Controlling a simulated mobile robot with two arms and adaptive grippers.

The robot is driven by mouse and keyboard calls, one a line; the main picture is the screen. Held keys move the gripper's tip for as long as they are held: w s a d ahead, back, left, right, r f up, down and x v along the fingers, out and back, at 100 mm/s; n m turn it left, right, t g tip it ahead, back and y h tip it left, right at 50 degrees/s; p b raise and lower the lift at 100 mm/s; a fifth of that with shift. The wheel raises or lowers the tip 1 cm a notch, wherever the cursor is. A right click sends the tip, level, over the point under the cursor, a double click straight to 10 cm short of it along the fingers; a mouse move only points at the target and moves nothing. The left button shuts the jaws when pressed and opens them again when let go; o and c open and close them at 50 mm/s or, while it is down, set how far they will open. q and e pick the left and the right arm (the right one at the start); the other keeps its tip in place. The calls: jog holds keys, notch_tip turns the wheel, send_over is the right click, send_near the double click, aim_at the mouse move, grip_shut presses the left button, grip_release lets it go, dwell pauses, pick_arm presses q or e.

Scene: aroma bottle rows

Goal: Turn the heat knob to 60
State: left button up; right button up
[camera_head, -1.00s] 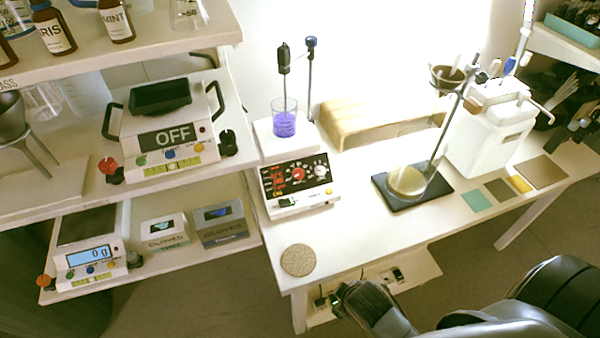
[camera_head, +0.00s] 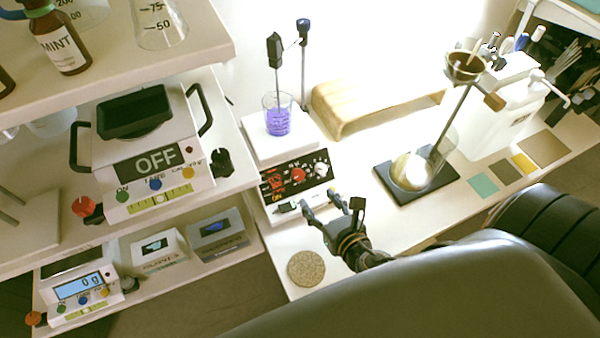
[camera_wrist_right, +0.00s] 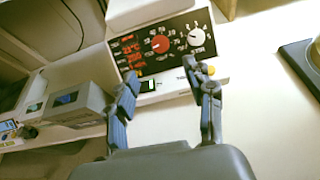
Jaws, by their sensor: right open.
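The hot plate stirrer (camera_head: 282,147) stands on the white table with a beaker of purple liquid (camera_head: 278,120) on top. Its black front panel has a red knob (camera_head: 298,175), which looks like the heat knob, and a white knob (camera_head: 320,169) to its right. In the right wrist view the red knob (camera_wrist_right: 159,44) and white knob (camera_wrist_right: 195,38) are ahead of the fingertips. A red display reads in part 23°C. My right gripper (camera_head: 332,203) is open and empty, just in front of the panel; it also shows in the right wrist view (camera_wrist_right: 160,78). My left gripper is out of view.
A round cork mat (camera_head: 306,268) lies at the table's front left. A stand with a flask (camera_head: 411,172) is to the right. Shelves with a scale reading OFF (camera_head: 155,165) and glove boxes (camera_head: 216,232) are to the left. A probe and rod rise behind the beaker.

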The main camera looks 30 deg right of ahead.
send_near(300, 176)
jog(key=w, duration=0.2)
jog(key=x, duration=0.5)
jog(key=shift+w+f+p, duration=0.25)
jog(key=shift+f+p, duration=0.1)
jog(key=shift+f, duration=0.05)
jog(key=shift+w+f, duration=0.1)
jog(key=shift+w, duration=0.2)
jog(key=shift+w+f, duration=0.2)
jog(key=shift+w, duration=0.05)
jog(key=shift+c, duration=0.8)
jog(key=c, duration=0.7)
grip_shut()
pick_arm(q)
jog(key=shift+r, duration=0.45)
